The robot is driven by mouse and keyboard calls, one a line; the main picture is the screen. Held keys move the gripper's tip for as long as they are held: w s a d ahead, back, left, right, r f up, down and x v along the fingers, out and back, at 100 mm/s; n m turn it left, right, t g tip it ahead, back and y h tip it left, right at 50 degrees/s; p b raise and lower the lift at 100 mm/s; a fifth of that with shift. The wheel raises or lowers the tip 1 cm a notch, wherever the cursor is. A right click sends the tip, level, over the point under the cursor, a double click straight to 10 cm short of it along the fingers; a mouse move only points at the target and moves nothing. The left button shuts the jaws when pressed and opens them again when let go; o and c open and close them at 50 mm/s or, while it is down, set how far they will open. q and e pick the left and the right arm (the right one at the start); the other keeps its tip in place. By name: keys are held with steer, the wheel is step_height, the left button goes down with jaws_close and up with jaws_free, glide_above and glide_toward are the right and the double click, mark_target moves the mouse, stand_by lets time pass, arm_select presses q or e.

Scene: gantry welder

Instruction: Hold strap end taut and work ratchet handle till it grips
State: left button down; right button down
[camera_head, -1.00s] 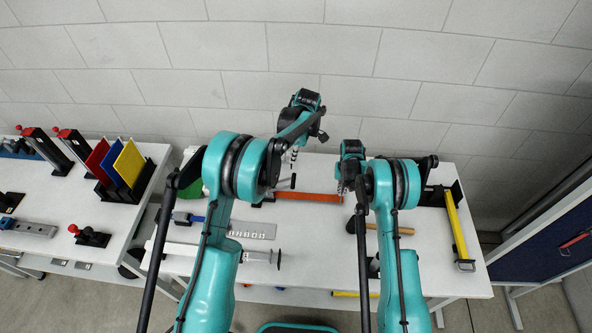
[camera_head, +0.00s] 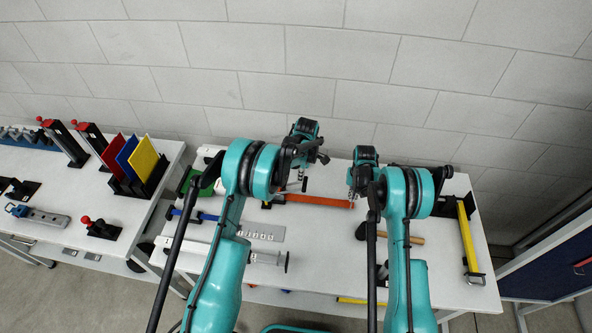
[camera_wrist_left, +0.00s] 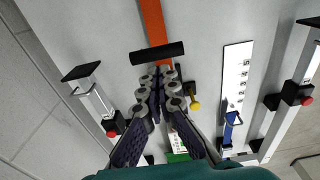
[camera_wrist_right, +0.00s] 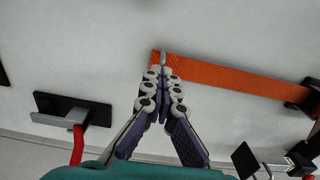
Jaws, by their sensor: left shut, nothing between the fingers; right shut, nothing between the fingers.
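The orange strap (camera_head: 318,201) lies flat across the white table; it also shows in the left wrist view (camera_wrist_left: 153,22) and the right wrist view (camera_wrist_right: 235,80). At its left end is a dark ratchet with a black bar handle (camera_wrist_left: 157,53). My left gripper (camera_wrist_left: 160,72) is shut and empty, its tips close beside the handle; contact is unclear. In the head view the left gripper (camera_head: 303,172) is over the ratchet end. My right gripper (camera_wrist_right: 162,75) is shut and empty at the strap's free end; its tips overlap the strap edge. It also shows in the head view (camera_head: 352,187).
A steel plate (camera_head: 262,233) and a blue-handled tool (camera_head: 190,214) lie left of the strap. A wooden handle (camera_head: 404,239) lies near my right arm. A wall stands behind the table.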

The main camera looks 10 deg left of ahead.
arm_select(q)
steer(key=shift+d+f, duration=0.2)
steer(key=shift+f, duration=0.15)
